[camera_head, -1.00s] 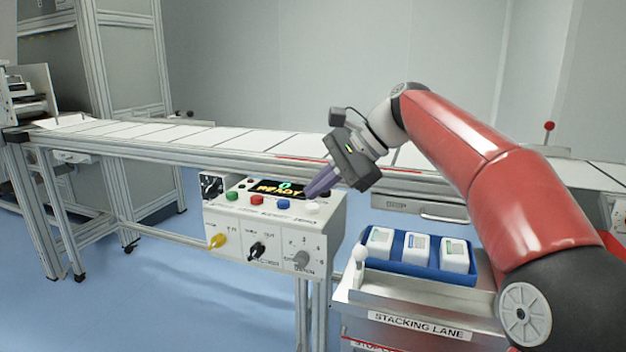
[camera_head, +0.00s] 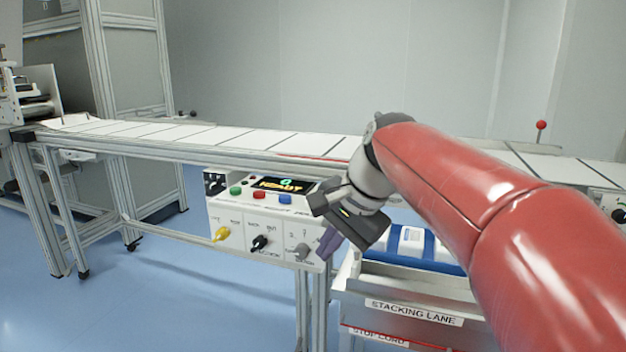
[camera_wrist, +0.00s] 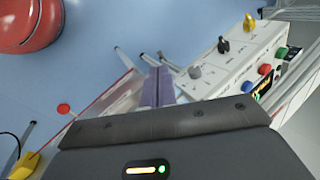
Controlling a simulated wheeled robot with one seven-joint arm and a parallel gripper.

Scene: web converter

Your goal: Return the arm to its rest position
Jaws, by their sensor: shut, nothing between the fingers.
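My gripper (camera_head: 328,243) is shut and empty, with its purple fingers together and pointing down. It hangs in front of the right end of the white control box (camera_head: 228,214) in the head view. In the wrist view the purple fingers (camera_wrist: 158,87) show closed against the blue floor, with the control box (camera_wrist: 240,66) to their right. My red arm reaches in from the right side of the head view and is bent at the wrist. It covers part of the stacking lane and the conveyor.
The conveyor (camera_head: 200,133) runs behind the control box. Open blue floor (camera_head: 180,300) lies at the left front.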

